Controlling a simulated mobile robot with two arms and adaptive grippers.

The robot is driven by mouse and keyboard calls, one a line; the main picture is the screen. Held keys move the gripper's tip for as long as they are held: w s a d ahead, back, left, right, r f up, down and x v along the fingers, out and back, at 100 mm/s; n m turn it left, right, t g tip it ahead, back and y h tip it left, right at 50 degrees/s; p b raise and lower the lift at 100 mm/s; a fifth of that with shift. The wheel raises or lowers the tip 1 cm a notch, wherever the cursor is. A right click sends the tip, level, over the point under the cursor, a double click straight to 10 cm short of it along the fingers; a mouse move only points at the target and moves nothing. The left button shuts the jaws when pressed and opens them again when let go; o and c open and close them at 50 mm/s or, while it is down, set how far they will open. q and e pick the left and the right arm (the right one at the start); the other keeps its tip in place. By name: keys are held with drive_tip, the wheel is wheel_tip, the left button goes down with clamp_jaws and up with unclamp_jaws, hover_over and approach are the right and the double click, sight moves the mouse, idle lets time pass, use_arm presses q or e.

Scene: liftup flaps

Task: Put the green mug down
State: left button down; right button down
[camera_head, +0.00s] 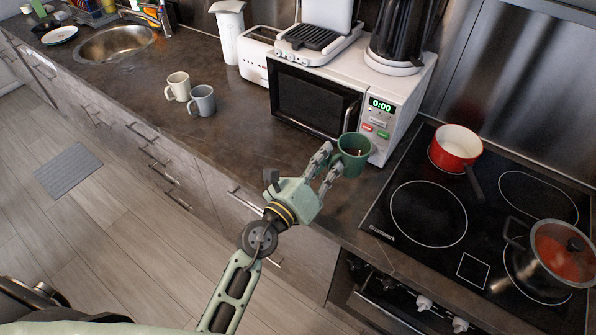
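The green mug (354,154) is upright in front of the right part of the microwave, above or on the dark counter near its front edge. I cannot tell whether its base touches the counter. My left gripper (331,158) reaches to the mug's left side from the lower left. Its two fingers show a gap between them, with the tips at the mug. Whether they press on it or its handle is not clear; the handle does not show plainly. My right gripper is not in view.
A white microwave (391,104) stands just behind the mug. To the right is a black stove (428,213) with a red pot (456,145) and a lidded pot (547,262). A cream mug (178,85) and a grey mug (203,101) stand left on the counter (235,135), which has clear room.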

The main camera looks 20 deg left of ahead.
use_arm(q)
drive_tip(key=w+a+f+b, duration=0.1)
drive_tip(key=a+f+b, duration=0.2)
drive_tip(key=w+a+f+b, duration=0.1)
drive_tip(key=a+f+b, duration=0.3)
drive_tip(key=w+a+f+b, duration=0.1)
drive_tip(key=a+f+b, duration=0.3)
drive_tip(key=shift+f, duration=0.1)
drive_tip(key=c, duration=2)
unclamp_jaws()
drive_tip(key=shift+s, duration=0.1)
